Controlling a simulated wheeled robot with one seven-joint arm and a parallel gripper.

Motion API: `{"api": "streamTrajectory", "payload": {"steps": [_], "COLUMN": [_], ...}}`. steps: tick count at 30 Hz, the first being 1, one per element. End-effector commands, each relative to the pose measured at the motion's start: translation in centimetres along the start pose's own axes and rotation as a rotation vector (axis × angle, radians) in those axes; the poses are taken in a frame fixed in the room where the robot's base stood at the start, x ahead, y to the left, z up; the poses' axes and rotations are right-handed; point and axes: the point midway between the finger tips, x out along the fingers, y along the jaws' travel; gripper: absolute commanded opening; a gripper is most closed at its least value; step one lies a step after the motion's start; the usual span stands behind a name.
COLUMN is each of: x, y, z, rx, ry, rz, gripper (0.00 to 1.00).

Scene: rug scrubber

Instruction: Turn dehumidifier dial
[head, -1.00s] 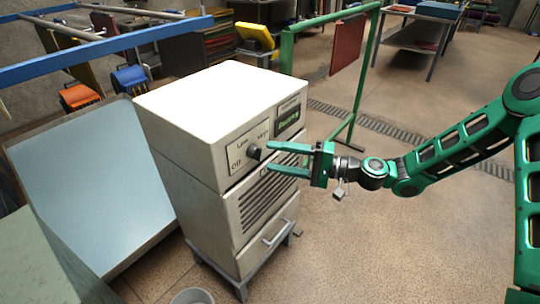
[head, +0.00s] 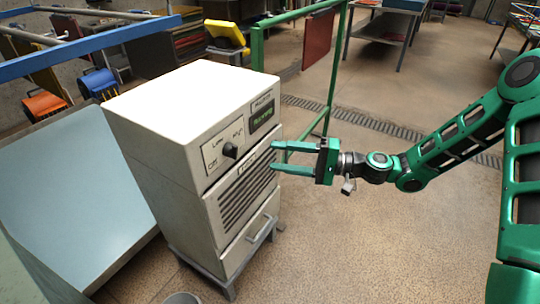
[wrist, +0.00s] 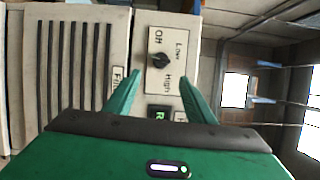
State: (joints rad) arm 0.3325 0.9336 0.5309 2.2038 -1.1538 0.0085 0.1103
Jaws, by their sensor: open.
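The white dehumidifier (head: 165,140) stands upright on a low grey frame in the head view. Its black dial (head: 230,150) sits on a panel marked Off, Low and High on the upper front. The dial also shows in the wrist view (wrist: 160,61), its pointer near Off or Low; I cannot tell exactly. My green gripper (head: 274,157) is open and empty, to the right of the dial in the head view. In the wrist view my gripper (wrist: 156,85) has its fingers apart, with the dial beyond and between their tips, apart from them.
A green display (head: 262,115) is beside the dial panel, and a vent grille (head: 246,188) is below it. A pale blue sloped panel (head: 75,200) stands left. A green post frame (head: 335,70) stands behind.

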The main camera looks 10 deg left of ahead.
Motion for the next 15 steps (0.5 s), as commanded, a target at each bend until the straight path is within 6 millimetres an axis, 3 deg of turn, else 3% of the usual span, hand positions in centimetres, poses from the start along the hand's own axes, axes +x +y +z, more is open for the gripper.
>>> {"api": "streamTrajectory", "payload": {"steps": [5,15], "x": [1.3,2.8], "y": [-0.1,0.1], "z": [1.1,4.0], "rx": [0.332,1.255], "ry": [0.067,0.216], "rz": [-0.052,-0.228], "gripper": [0.5,0.5]}}
